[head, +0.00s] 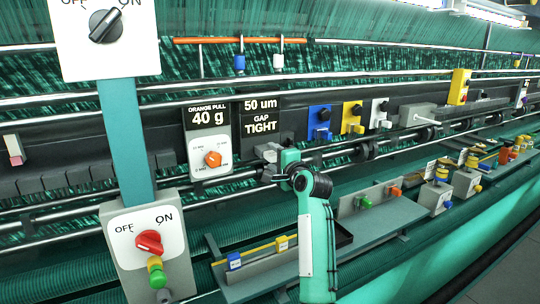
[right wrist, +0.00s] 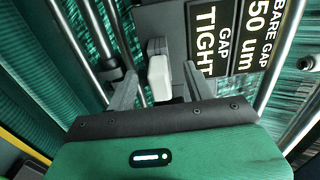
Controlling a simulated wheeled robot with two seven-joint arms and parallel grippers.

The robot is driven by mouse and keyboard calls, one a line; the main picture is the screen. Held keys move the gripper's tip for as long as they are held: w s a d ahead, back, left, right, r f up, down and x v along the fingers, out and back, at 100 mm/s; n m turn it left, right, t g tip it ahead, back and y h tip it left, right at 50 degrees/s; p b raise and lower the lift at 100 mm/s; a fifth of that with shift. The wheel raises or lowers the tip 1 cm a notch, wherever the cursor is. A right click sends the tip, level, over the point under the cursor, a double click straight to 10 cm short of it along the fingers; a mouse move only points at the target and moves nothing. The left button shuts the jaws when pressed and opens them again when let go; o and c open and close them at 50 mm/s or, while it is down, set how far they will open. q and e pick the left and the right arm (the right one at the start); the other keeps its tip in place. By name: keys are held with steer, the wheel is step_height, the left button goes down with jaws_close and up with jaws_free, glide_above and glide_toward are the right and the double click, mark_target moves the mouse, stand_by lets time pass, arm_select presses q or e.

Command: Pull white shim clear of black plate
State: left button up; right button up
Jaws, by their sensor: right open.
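A small white block, which I take to be the white shim (right wrist: 159,80), shows in the right wrist view between the two grey fingers of my right gripper (right wrist: 159,72). The fingers stand open, with a gap visible on each side of it. Its far end meets a dark piece in front of a dark plate (right wrist: 160,20); how deep it sits there I cannot tell. My left gripper is out of view.
Left of the gripper is a "40 g" panel with an orange knob (head: 213,159). Blue (head: 320,122), yellow and white blocks sit along the rail to the right. Metal bars run close around the gripper.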

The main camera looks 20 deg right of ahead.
steer(key=shift+p, duration=0.35)
stand_by(0.4)
jaws_close()
